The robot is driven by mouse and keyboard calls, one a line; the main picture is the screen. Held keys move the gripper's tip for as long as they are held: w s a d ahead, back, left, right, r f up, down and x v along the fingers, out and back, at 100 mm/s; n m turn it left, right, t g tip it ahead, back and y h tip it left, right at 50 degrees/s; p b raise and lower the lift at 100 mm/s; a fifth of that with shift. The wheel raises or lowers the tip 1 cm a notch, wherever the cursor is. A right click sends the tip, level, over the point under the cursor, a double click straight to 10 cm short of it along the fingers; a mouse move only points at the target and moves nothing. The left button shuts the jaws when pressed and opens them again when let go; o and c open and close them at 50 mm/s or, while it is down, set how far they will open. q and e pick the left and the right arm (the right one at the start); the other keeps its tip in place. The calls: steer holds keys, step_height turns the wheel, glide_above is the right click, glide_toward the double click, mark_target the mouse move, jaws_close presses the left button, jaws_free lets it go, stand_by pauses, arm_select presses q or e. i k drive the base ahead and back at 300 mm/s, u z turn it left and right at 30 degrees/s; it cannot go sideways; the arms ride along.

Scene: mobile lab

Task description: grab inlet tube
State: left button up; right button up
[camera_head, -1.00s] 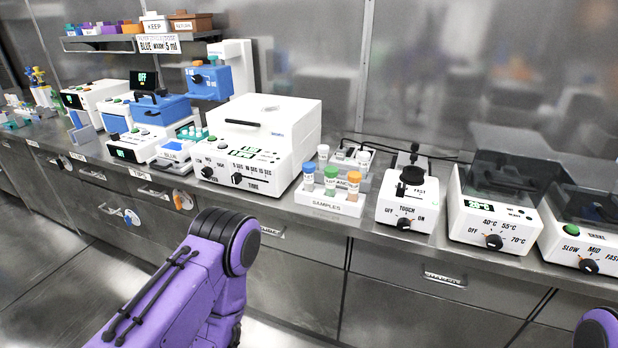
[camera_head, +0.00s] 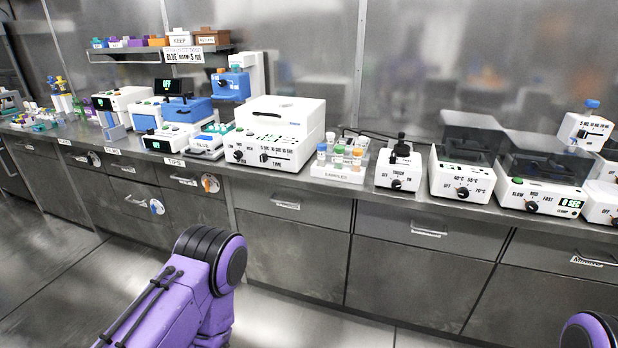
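A white rack labelled SAMPLES (camera_head: 337,173) stands near the front of the counter. It holds several small tubes, among them a blue-capped tube (camera_head: 321,152), a green-capped tube (camera_head: 338,154) and an orange-capped tube (camera_head: 357,156). I cannot tell from the picture which tube is the inlet tube. Neither of my grippers is in view. Only purple links of my arms show, a large one at the lower left and a small part at the lower right corner, both in front of and apart from the counter.
A large white machine (camera_head: 283,118) stands left of the rack. A touch mixer (camera_head: 398,170), a heater block with a dark lid (camera_head: 460,165) and a shaker (camera_head: 540,180) stand to its right. Blue devices (camera_head: 185,108) sit further left. The floor (camera_head: 270,325) before the drawers is clear.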

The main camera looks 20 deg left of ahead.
mark_target(322, 153)
steer(key=z, duration=0.45)
steer(key=k, duration=0.15)
steer(key=u, duration=1.1)
steer(key=i, duration=1.2)
steer(key=z, duration=0.95)
